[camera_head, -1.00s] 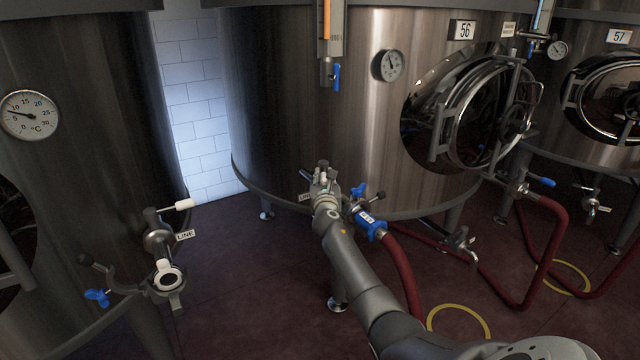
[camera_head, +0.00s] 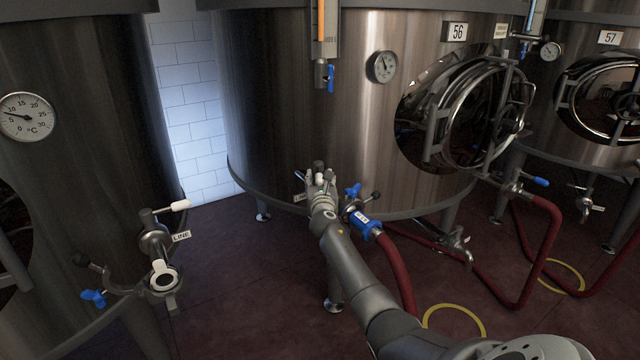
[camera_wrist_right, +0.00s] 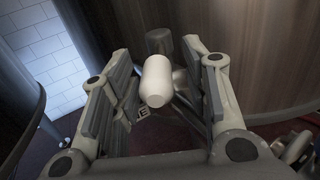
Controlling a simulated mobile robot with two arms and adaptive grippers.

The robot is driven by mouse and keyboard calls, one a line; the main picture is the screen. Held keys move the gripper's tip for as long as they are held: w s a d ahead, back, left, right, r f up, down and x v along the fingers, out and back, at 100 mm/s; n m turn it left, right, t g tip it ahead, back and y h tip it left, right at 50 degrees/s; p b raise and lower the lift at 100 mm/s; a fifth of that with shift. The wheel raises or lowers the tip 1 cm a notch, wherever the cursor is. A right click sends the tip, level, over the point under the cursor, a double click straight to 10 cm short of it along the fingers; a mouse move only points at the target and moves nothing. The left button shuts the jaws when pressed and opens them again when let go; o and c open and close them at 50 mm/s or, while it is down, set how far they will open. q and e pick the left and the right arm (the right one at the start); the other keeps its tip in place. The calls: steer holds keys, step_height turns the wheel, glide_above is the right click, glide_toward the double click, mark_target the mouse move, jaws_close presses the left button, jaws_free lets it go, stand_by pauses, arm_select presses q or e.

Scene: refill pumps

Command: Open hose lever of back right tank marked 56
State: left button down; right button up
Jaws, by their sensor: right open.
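The steel tank marked 56 (camera_head: 285,100) stands in the middle of the head view, with its number plate (camera_head: 455,31) at upper right. My right gripper (camera_head: 320,182) is open low at the tank's front, beside the hose fitting. In the right wrist view, a white rounded lever handle (camera_wrist_right: 156,80) sits between the two open fingers (camera_wrist_right: 165,92), with no clear contact visible. Grey metal fitting parts show behind it. In the head view my gripper hides most of this lever. My left gripper is out of view.
A blue hose coupling (camera_head: 364,226) with a red hose (camera_head: 400,275) is close to the right of my gripper. A blue valve handle (camera_head: 353,190) stands just above it. Another tank (camera_head: 85,160) with a line valve is at left. Tank 57 (camera_head: 590,130) is at right.

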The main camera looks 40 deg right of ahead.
steer(key=shift+s+a, duration=0.35)
steer(key=shift+s, duration=0.15)
steer(key=v, duration=1.1)
steer(key=shift+w, duration=0.1)
steer(key=shift+c, duration=0.4)
